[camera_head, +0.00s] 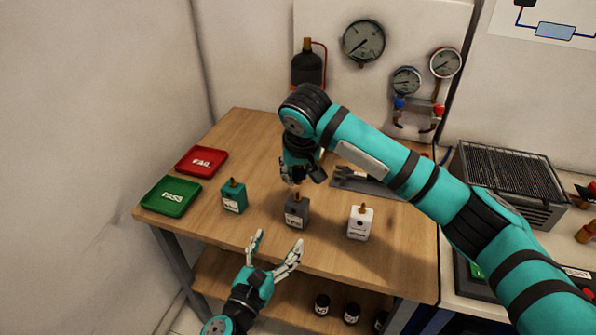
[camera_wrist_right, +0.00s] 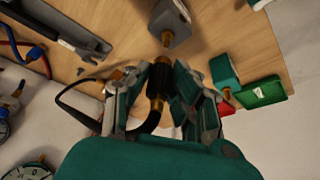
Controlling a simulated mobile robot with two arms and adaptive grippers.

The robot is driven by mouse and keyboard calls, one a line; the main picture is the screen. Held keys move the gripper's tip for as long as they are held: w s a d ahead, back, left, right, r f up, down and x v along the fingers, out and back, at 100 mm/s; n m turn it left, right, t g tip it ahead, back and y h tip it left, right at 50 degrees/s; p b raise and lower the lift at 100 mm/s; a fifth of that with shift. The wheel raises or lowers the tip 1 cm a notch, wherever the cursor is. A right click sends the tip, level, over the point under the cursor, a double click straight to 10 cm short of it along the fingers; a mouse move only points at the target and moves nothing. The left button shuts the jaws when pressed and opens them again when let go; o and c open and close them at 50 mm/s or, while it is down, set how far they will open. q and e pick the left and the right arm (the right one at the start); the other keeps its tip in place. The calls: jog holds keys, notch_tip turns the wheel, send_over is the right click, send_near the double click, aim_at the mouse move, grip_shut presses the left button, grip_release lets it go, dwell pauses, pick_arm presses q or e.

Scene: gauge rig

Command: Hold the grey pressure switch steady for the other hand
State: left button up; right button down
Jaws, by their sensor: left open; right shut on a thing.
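The grey pressure switch (camera_head: 297,211) stands upright on the wooden table, with a white label and a brass port on top. It also shows at the top of the right wrist view (camera_wrist_right: 176,24). My left gripper (camera_head: 278,241) is open and empty, in front of the switch near the table's front edge and apart from it. My right gripper (camera_head: 301,177) is above the switch. In the right wrist view, it is shut on a black hose end (camera_wrist_right: 159,78) with brass parts, whose tip points at the switch's port with a gap between.
A teal switch (camera_head: 233,197) stands left of the grey one, a white switch (camera_head: 360,222) right. The green PASS tray (camera_head: 170,197) and red FAIL tray (camera_head: 202,162) lie at the left. A grey tool holder (camera_head: 366,184) lies behind. Gauges (camera_head: 364,42) hang on the back panel.

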jog(key=shift+r, duration=0.1)
notch_tip(320, 180, up, 7)
jog(key=p, duration=0.7)
dwell(0.5)
